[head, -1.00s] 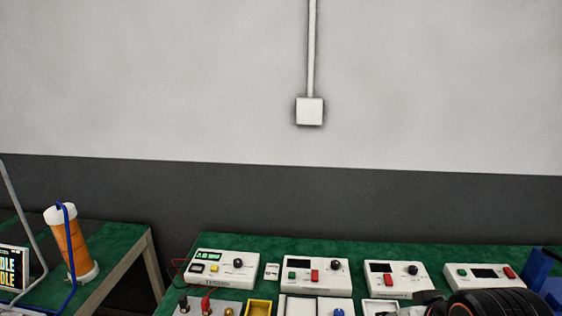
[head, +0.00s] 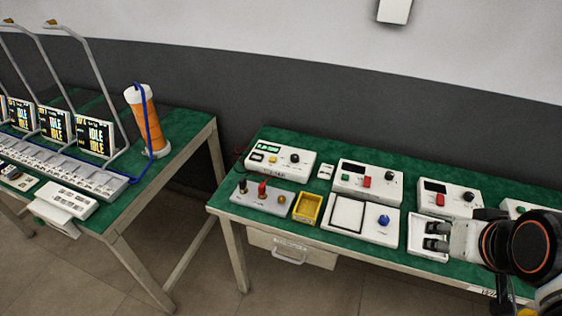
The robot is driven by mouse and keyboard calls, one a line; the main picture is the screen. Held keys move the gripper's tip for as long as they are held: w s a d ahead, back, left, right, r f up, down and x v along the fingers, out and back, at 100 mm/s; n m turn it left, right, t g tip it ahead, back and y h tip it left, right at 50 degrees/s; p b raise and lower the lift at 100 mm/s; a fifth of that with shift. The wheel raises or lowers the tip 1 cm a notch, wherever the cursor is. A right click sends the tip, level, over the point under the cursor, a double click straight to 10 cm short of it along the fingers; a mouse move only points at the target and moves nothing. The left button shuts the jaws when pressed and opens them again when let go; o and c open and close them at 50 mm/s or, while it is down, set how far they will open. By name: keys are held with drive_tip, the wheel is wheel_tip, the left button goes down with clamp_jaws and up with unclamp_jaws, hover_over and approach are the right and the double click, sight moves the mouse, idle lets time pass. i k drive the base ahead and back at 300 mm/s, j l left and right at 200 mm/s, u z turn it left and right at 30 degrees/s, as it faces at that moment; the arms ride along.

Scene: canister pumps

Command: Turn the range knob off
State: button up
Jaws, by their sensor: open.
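No readable label marks a range knob. Black round knobs show on several white instruments on the green bench: the left meter (head: 268,160) with a lit green display has its knob (head: 295,158) at right, the middle instrument (head: 366,182) has one (head: 389,176), and the right one (head: 446,199) has one (head: 468,197). A blue knob (head: 383,220) sits on the white panel in front. My gripper (head: 428,237) is at the lower right, open and empty, fingers pointing left over the bench's front part. It is apart from the knobs.
A yellow tray (head: 308,208) and a grey terminal block (head: 262,198) stand at the bench's front left. Red switches sit near the middle and right knobs. Another bench (head: 170,185) at left holds lit screens and an orange cylinder (head: 144,118). Floor shows between the benches.

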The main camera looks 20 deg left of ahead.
sight(294, 157)
drive_tip(key=i+u, duration=0.2)
drive_tip(key=u, duration=0.15)
drive_tip(key=i+l+u, duration=0.1)
drive_tip(key=u, duration=0.25)
drive_tip(key=i+l+u, duration=0.15)
drive_tip(key=u, duration=0.2)
drive_tip(key=i, duration=0.1)
